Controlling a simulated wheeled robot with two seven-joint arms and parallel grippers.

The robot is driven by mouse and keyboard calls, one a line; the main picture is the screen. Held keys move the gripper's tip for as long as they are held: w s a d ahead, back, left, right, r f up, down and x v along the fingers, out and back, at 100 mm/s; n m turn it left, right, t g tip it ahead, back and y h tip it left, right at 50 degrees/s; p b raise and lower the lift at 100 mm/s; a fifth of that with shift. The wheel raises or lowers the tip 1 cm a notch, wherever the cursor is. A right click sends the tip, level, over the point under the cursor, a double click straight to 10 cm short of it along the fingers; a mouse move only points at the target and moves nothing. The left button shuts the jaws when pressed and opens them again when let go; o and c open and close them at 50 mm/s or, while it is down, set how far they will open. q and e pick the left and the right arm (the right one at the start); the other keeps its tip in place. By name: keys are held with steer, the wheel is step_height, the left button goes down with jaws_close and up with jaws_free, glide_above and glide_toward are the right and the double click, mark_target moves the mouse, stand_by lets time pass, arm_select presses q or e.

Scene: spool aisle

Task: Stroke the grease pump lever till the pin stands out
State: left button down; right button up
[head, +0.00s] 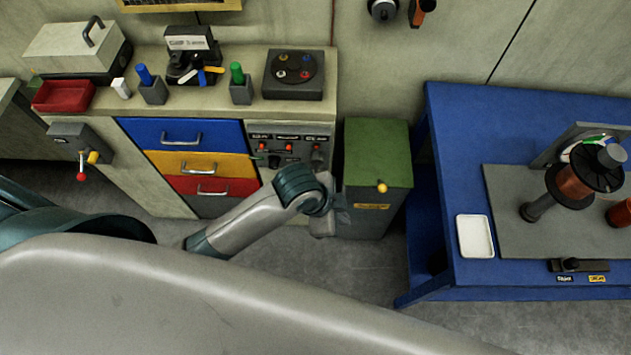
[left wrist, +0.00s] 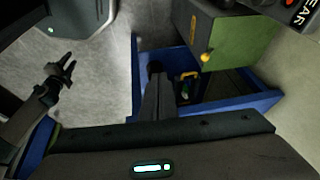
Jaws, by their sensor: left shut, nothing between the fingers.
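A grey box (head: 72,139) on the left side of the bench has a short lever with a red ball (head: 81,177) hanging below it and a yellow knob (head: 93,157) beside it. It may be the grease pump, but I can read no label. No pin is clear there. My left gripper (left wrist: 158,72) is shut and empty in the left wrist view. In the head view its wrist (head: 322,222) is in front of the green cabinet, well right of the lever. My right gripper (left wrist: 66,73) appears in the left wrist view, its fingers apart.
The green cabinet (head: 378,150) has a yellow knob (head: 382,187). Coloured drawers (head: 185,162) sit under the bench. A blue table (head: 455,120) with spools (head: 575,180) and a white tray (head: 475,237) stands at right. Bare floor (head: 290,260) lies before the bench.

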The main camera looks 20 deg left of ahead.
arm_select(q)
steer(key=w+a+f+m+g+y, duration=0.1)
steer(key=w+a+m+g+y, duration=0.1)
steer(key=w+a+m+y, duration=0.3)
steer(key=w+a+m, duration=0.4)
steer(key=w+m, duration=0.2)
steer(key=shift+w+a+f+m, duration=0.2)
steer(key=shift+a+f+m, duration=0.05)
steer(key=shift+f+m, duration=0.05)
steer(key=shift+f, duration=0.1)
steer(key=f+b, duration=0.4)
steer(key=b, duration=0.1)
steer(key=f+b, duration=0.2)
steer(key=shift+w+a+f+b, duration=0.15)
steer(key=shift+a+f+b, duration=0.15)
steer(key=shift+f+b, duration=0.1)
stand_by(0.5)
